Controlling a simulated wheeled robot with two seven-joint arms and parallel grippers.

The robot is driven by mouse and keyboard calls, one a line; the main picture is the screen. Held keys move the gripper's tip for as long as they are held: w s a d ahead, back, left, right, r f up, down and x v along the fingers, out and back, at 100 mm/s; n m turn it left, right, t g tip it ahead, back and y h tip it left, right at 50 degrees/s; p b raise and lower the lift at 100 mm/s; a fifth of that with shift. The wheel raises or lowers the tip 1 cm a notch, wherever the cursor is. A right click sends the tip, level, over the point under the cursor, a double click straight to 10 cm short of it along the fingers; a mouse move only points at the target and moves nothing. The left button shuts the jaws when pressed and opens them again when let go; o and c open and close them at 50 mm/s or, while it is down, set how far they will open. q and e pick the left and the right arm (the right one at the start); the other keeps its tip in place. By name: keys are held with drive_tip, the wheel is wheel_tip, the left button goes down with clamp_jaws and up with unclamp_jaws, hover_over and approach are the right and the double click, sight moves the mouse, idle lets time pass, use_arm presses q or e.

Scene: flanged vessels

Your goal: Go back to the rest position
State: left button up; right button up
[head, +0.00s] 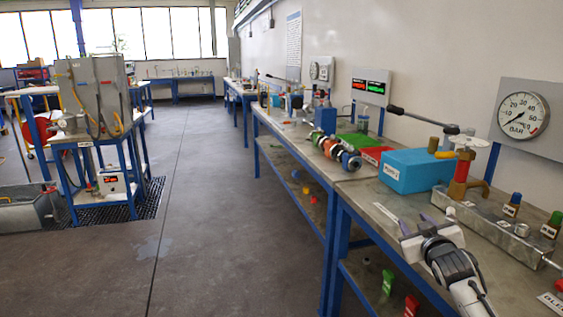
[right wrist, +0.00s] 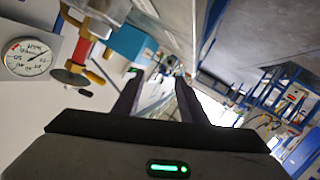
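My right gripper (head: 413,217) is above the near workbench in the head view, at the lower right. Its two dark fingers are apart with nothing between them, which also shows in the right wrist view (right wrist: 157,82). The gripper is in front of the blue box (head: 412,171) and left of the grey metal block with a red valve (head: 460,172). My left gripper does not show in the head view.
A workbench with blue legs (head: 340,235) runs along the right wall. A pressure gauge (head: 523,115) hangs at right; it also shows in the right wrist view (right wrist: 30,58). Orange and blue flanged parts (head: 328,147) lie farther along. The floor (head: 205,200) at centre is clear.

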drive_tip(key=s+a+f+n+g+y+b, duration=0.1)
drive_tip(key=s+a+f, duration=0.45)
drive_tip(key=f, duration=0.25)
drive_tip(key=s+a+f+g+y+b, duration=0.1)
drive_tip(key=s+a+f+y, duration=0.1)
drive_tip(key=s+a+f, duration=0.35)
drive_tip(key=s+a+f+n+g+y, duration=0.1)
drive_tip(key=s+a+f, duration=0.2)
drive_tip(key=s+f, duration=0.5)
drive_tip(key=s+a+f+g, duration=0.1)
drive_tip(key=s+a+f, duration=0.2)
drive_tip(key=s, duration=0.5)
drive_tip(key=s+a+f+m+g+y+b, duration=0.1)
drive_tip(key=s+a+f, duration=0.3)
drive_tip(key=s+f, duration=0.2)
drive_tip(key=s+a+f+g+y+b, duration=0.1)
drive_tip(key=s+a+f, duration=0.2)
drive_tip(key=s, duration=0.7)
drive_tip(key=shift+s+a+f+g, duration=0.2)
drive_tip(key=shift+a+f+g, duration=0.1)
drive_tip(key=shift+f, duration=0.65)
